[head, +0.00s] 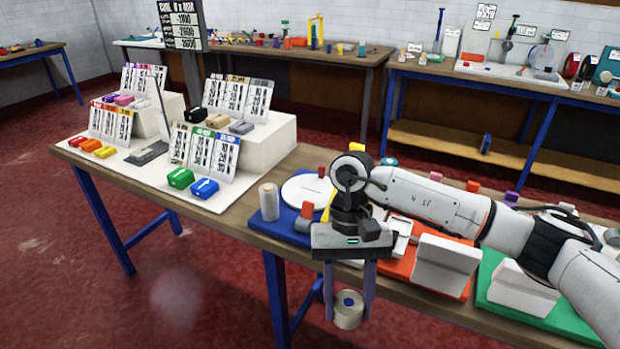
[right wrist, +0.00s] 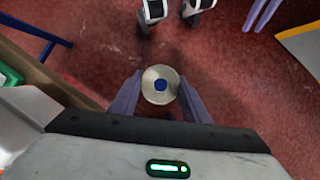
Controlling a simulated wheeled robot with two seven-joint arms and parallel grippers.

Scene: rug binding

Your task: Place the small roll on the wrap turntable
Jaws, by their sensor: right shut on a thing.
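My right gripper (head: 349,300) is shut on the small roll (head: 348,314), a pale roll with a blue core. It holds the roll in front of the table's front edge, over the red floor. The right wrist view shows the roll (right wrist: 160,85) end-on between the two fingers of the right gripper (right wrist: 158,95). The wrap turntable (head: 303,187) appears to be the white round disc on the blue mat (head: 268,232), behind and left of the gripper. My right wrist hides part of the mat.
A pale upright roll (head: 268,202) stands at the mat's left corner, with a small red-topped device (head: 307,211) near it. An orange mat (head: 398,264) and a green mat (head: 520,300) carry white blocks to the right. Card stands (head: 212,150) fill the table's left end.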

